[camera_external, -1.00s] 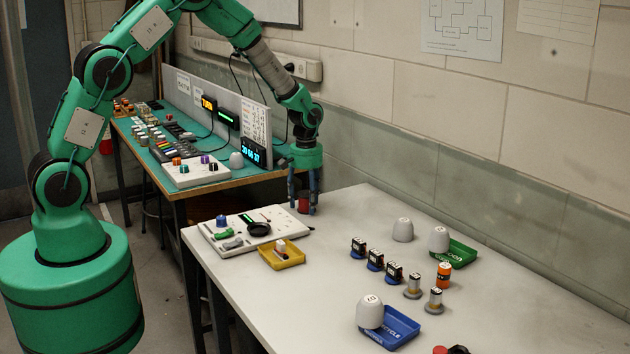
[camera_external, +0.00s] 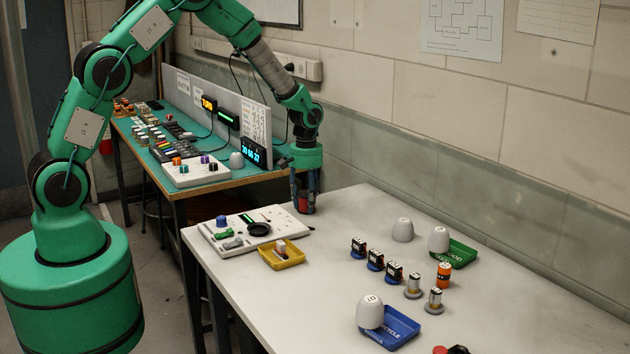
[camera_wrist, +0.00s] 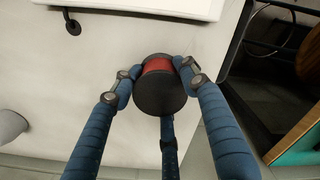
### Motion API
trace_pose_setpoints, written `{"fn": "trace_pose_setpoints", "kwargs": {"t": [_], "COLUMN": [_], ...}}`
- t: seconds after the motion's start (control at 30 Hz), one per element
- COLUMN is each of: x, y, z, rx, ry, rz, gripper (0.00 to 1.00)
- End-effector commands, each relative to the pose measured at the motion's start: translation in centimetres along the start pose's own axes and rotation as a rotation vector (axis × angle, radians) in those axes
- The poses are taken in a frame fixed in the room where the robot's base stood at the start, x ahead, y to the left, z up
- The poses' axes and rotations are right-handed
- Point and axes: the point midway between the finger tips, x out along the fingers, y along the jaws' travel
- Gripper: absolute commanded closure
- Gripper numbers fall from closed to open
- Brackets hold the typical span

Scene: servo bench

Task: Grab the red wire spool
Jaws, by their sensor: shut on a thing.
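The red wire spool (camera_wrist: 158,67) with dark round ends is between the blue fingers of my gripper (camera_wrist: 160,80) in the wrist view. The fingers close around it from both sides, with a third finger below it in the picture. In the external view the red of the spool (camera_external: 303,203) shows between the fingers of my gripper (camera_external: 304,200), at the far left corner of the white table (camera_external: 330,290). My gripper points down and is shut on the spool. I cannot tell whether the spool still touches the table.
A white panel board (camera_external: 275,217) and a yellow tray (camera_external: 297,258) stand left of my gripper. White cups (camera_external: 402,230), small devices (camera_external: 375,260), a green tray (camera_external: 462,252) and a blue tray (camera_external: 400,328) stand to the right. The table's left edge is close by.

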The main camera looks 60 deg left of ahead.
Motion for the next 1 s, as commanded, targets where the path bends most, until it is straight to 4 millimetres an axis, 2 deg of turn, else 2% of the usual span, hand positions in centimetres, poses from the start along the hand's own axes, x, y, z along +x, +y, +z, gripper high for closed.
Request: {"fn": "trace_pose_setpoints", "kwargs": {"t": [0.27, 0.53, 1.0], "x": [-0.7, -3.8, -4.5], "y": [0.0, 0.0, -5.6], "z": [0.0, 0.0, 5.7], "rx": [0.000, 0.000, 0.000], "ry": [0.001, 0.001, 0.001], "rz": [0.001, 0.001, 0.001], "gripper": [0.87, 0.87, 0.87]}}
